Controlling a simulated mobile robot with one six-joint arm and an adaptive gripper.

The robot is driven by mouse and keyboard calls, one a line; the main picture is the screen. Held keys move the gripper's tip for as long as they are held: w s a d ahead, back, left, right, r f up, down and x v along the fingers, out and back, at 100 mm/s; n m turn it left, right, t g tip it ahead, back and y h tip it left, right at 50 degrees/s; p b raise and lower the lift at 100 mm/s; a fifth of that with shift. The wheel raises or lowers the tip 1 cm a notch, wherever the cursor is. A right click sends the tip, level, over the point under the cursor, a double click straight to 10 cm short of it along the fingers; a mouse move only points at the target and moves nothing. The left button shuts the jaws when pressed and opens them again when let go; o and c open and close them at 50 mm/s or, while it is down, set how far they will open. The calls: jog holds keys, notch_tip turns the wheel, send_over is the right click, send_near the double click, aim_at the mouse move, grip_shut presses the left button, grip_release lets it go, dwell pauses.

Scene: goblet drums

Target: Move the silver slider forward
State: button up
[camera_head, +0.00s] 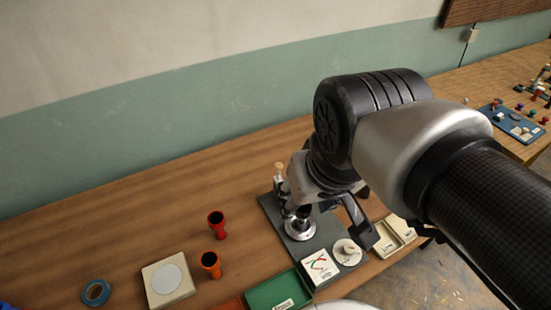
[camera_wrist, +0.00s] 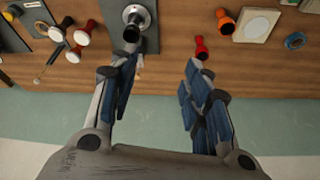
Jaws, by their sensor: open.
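A silver round flanged piece with a dark upright centre (camera_head: 299,228) stands on a grey board (camera_head: 273,213). It also shows in the wrist view (camera_wrist: 143,14), near the top edge. It is the only silver piece I see on the board; I cannot tell if it is the slider, and no slot or track shows clearly. My gripper (camera_head: 322,214) hangs over the board, partly hiding it. In the wrist view its fingers (camera_wrist: 162,67) are wide apart with nothing between them but bare table. The left fingertip overlaps the board's edge in the picture; contact cannot be told.
A red goblet (camera_head: 216,224) and an orange goblet (camera_head: 211,263) stand to the left. A green tray (camera_head: 279,292) lies in front.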

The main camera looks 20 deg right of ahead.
jog(key=w+r+m+g, duration=0.1)
jog(key=w+r+m, duration=0.15)
jog(key=w, duration=0.65)
jog(key=m+g, duration=0.3)
jog(key=m, duration=0.1)
send_over(279, 164)
notch_tip(279, 164, down, 11)
jog(key=shift+n, duration=0.25)
notch_tip(279, 164, down, 17)
jog(key=b, duration=0.6)
jog(key=shift+s, duration=0.1)
jog(key=shift+c, duration=0.3)
grip_shut()
